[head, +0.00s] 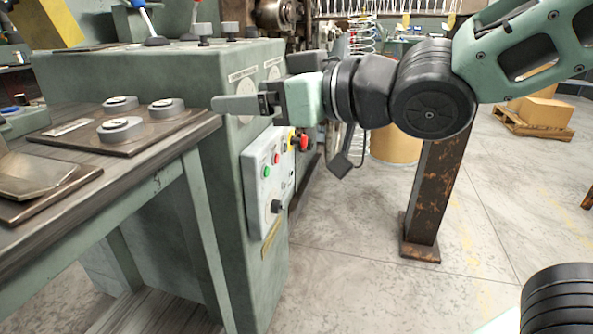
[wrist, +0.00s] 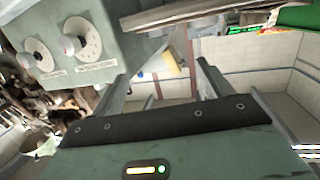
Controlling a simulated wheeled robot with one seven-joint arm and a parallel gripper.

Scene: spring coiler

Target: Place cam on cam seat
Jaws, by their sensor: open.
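Three grey round metal discs that look like cams (head: 121,129) sit on a dark plate (head: 150,137) with a label, on the left bench. Two grey stubby posts (head: 205,33) stand on top of the green machine; I cannot tell whether either is the cam seat. My gripper (head: 222,104) points left, in front of the machine and to the right of the discs, above the bench's edge. In the wrist view my gripper (wrist: 162,70) has its two fingers wide apart with nothing between them.
The green machine (head: 140,68) stands behind the bench (head: 90,195). Its control panel (head: 265,180) with coloured buttons is below my gripper. Dials (wrist: 83,40) show in the wrist view. A rusty post (head: 435,190) stands right; the floor around it is largely clear.

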